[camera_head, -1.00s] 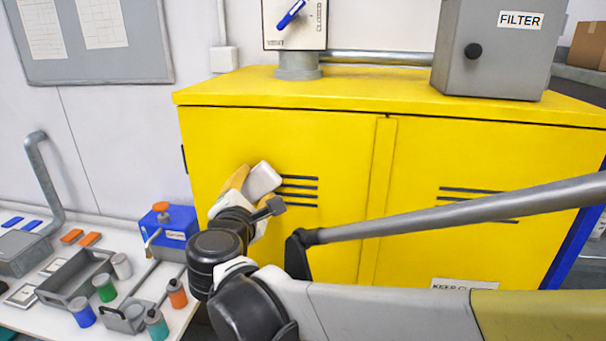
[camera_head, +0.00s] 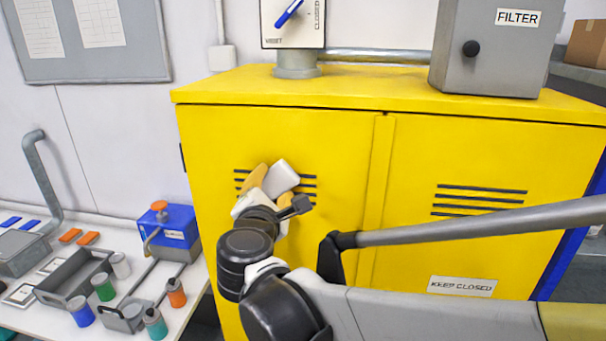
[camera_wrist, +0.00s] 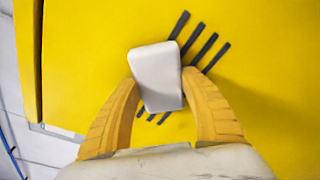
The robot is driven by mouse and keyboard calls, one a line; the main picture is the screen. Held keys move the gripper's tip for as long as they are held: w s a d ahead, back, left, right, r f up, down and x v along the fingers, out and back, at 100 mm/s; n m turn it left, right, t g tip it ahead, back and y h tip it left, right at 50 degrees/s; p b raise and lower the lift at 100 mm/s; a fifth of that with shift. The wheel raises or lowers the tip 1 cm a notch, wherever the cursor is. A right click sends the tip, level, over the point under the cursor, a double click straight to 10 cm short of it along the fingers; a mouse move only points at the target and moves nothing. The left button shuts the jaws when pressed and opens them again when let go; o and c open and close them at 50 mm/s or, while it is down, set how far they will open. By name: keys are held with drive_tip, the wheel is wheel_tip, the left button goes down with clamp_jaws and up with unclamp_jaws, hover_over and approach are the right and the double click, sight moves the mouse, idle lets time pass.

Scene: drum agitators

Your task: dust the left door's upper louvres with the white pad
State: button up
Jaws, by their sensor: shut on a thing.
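The white pad (camera_wrist: 156,78) is held between the two yellow fingers of my gripper (camera_wrist: 157,88) in the wrist view. In the head view the pad (camera_head: 283,177) is in front of the left door (camera_head: 342,150) of the yellow cabinet, over the middle of its upper louvres (camera_head: 308,181). Louvre ends show on both sides of the pad and gripper (camera_head: 272,182). The louvres (camera_wrist: 205,48) also show past the pad in the wrist view. Whether the pad touches the door cannot be told.
The right door has its own louvres (camera_head: 480,200) and a KEEP CLOSED label (camera_head: 462,286). A grey FILTER box (camera_head: 495,45) and a switch panel (camera_head: 293,22) stand above the cabinet top. A white bench (camera_head: 60,310) at left holds a blue box (camera_head: 170,232), bins and several small canisters.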

drive_tip(key=shift+w+a+b, duration=0.15)
drive_tip(key=shift+a+b, duration=0.05)
drive_tip(key=shift+a, duration=0.85)
drive_tip(key=shift+w+a+b, duration=0.1)
drive_tip(key=shift+a+b, duration=0.1)
drive_tip(key=shift+a, duration=0.8)
drive_tip(key=shift+s+a, duration=0.2)
drive_tip(key=shift+s, duration=2.7)
drive_tip(key=s, duration=0.3)
drive_tip(key=shift+a, duration=0.1)
drive_tip(key=shift+f, duration=0.15)
